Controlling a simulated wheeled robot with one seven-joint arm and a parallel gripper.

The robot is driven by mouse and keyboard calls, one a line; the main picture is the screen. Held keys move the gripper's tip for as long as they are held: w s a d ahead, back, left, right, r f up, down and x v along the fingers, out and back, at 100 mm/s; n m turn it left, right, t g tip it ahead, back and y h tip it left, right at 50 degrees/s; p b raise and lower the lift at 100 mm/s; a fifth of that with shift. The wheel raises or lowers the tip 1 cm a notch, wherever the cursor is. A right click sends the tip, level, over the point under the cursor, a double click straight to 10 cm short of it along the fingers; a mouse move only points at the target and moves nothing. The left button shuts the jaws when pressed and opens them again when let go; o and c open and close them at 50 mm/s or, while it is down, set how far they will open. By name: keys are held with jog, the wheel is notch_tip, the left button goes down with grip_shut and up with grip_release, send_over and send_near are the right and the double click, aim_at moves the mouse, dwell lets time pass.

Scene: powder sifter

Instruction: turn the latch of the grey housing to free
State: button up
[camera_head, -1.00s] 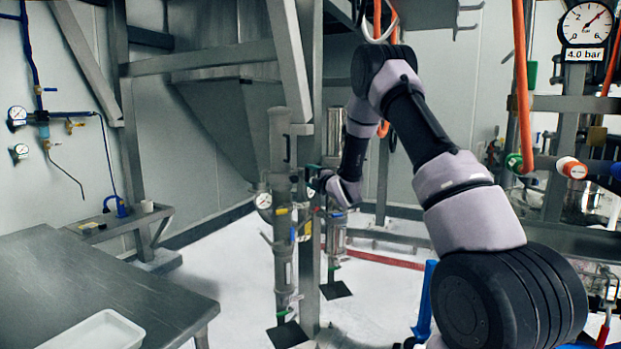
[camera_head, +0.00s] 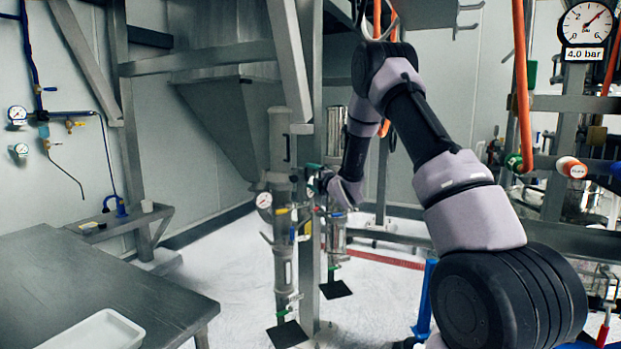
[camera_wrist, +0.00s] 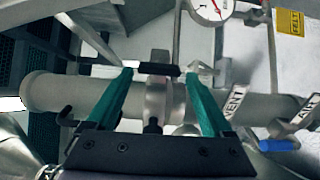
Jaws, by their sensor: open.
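The grey housing (camera_head: 281,150) is an upright tube left of the post in the head view. In the wrist view the housing (camera_wrist: 60,93) lies across the picture, with a metal clamp band (camera_wrist: 158,98) around it. A short black bar (camera_wrist: 157,69), which looks like the latch, sits across the band. My gripper (camera_wrist: 159,76) has its teal fingers spread, one on each side of the bar and band. I cannot tell whether either finger touches the bar. In the head view my gripper (camera_head: 309,172) is beside the housing, its tips small and partly hidden.
A pressure gauge (camera_wrist: 213,8), a yellow tag (camera_wrist: 290,22) and a blue handle (camera_wrist: 279,145) are close by in the wrist view. The post (camera_head: 309,240) stands right beside the housing. A steel table (camera_head: 90,290) with a white tray is at lower left.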

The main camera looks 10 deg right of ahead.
jog(key=v, duration=1)
